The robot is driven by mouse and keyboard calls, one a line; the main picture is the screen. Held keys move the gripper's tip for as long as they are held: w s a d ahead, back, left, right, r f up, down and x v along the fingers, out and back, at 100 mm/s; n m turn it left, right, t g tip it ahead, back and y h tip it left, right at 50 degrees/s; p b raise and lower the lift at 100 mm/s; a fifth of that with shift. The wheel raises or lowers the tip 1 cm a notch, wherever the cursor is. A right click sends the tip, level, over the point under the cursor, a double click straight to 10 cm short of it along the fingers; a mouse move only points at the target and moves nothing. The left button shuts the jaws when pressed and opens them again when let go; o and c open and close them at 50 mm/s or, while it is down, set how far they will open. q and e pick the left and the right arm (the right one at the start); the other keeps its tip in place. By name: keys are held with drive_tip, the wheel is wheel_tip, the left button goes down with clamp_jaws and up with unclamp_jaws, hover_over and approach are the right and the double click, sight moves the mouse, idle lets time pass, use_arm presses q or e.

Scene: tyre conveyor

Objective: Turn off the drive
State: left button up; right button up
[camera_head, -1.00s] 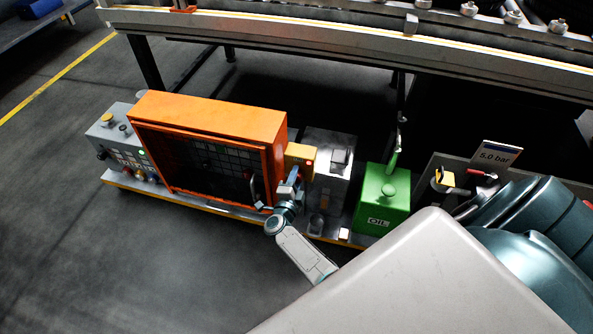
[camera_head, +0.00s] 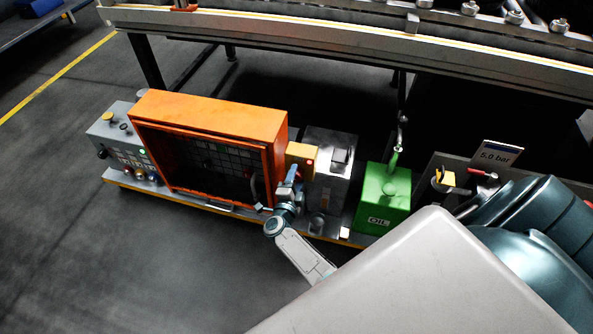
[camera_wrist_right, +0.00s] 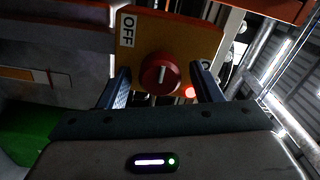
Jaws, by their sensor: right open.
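The yellow drive switch box (camera_head: 302,151) stands just right of the orange cabinet in the head view. In the right wrist view the switch box (camera_wrist_right: 196,38) carries a round red knob (camera_wrist_right: 160,74) with a white pointer mark. An OFF label (camera_wrist_right: 128,30) is at the box's upper left; another label by the right finger is mostly hidden. A red lamp (camera_wrist_right: 190,92) glows beside the knob. My right gripper (camera_wrist_right: 164,88) is open, its fingers on either side of the knob; I cannot tell whether they touch it. In the head view the right gripper (camera_head: 291,180) is at the box's front.
The orange cabinet (camera_head: 210,112) and a grey control box with buttons (camera_head: 122,138) are to the left. A green oil can (camera_head: 382,198) and a 5.0 bar sign (camera_head: 496,153) are to the right. The conveyor frame (camera_head: 330,30) runs behind. Floor in front is clear.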

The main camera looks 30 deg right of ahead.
drive_tip(key=v, duration=1)
